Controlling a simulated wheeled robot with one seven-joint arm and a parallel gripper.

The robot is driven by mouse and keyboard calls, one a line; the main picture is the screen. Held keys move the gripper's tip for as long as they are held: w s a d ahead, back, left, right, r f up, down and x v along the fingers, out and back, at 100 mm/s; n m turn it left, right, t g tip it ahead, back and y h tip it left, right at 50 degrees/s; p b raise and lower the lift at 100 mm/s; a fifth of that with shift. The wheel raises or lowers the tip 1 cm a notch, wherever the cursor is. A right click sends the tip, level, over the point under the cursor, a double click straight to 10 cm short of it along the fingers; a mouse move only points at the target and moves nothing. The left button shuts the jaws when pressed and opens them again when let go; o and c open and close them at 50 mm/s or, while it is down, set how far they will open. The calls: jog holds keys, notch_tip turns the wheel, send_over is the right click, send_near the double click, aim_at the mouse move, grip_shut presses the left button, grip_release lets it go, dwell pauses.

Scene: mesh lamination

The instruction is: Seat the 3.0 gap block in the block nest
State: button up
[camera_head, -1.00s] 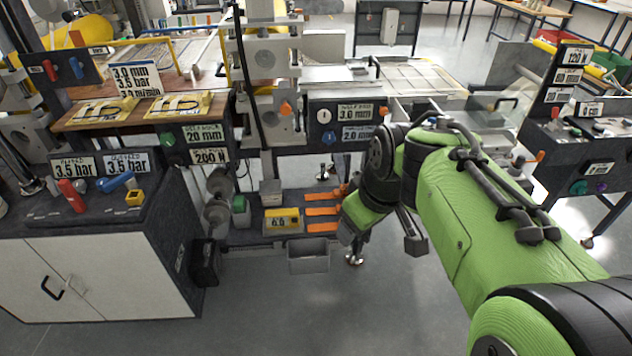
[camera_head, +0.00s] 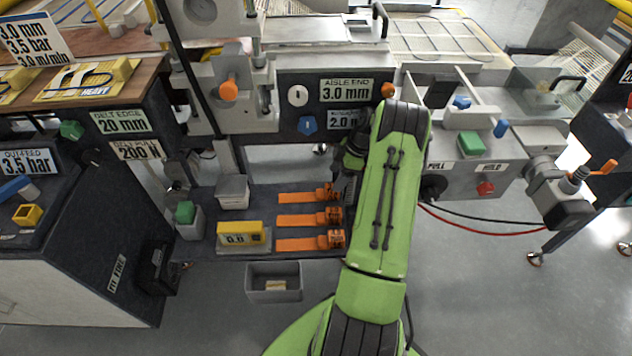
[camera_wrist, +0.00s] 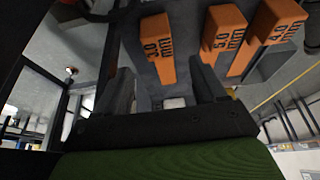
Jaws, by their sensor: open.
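Three orange blocks lie in a row on the dark shelf in the head view. In the wrist view the leftmost reads 3.0 mm; this 3.0 gap block (camera_wrist: 157,48) lies ahead of my gripper (camera_wrist: 165,92), roughly between the lines of its two open fingers, with nothing gripped. In the head view my gripper (camera_head: 346,184) is mostly hidden by my arm, at the right end of the farthest orange block (camera_head: 306,195). A yellow block (camera_head: 242,228) marked like 6.0 sits in a grey holder (camera_head: 240,247) left of the row; I cannot tell whether that holder is the block nest.
The 5.0 block (camera_wrist: 222,38) and 4.0 block (camera_wrist: 275,22) lie close beside the 3.0 one. A grey bin (camera_head: 273,283) is in front of the shelf. A grey block (camera_head: 233,191) and machine posts stand left and behind. A panel (camera_head: 335,100) overhangs the shelf.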

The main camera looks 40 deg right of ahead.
aim_at(329, 187)
jog(key=shift+w+d+f, duration=0.1)
jog(key=shift+w+f, duration=0.05)
jog(key=shift+f, duration=0.2)
jog(key=b+x, duration=0.2)
jog(key=x, duration=0.5)
jog(key=shift+c, duration=0.4)
jog(key=c, duration=1)
jog(key=shift+c, duration=0.2)
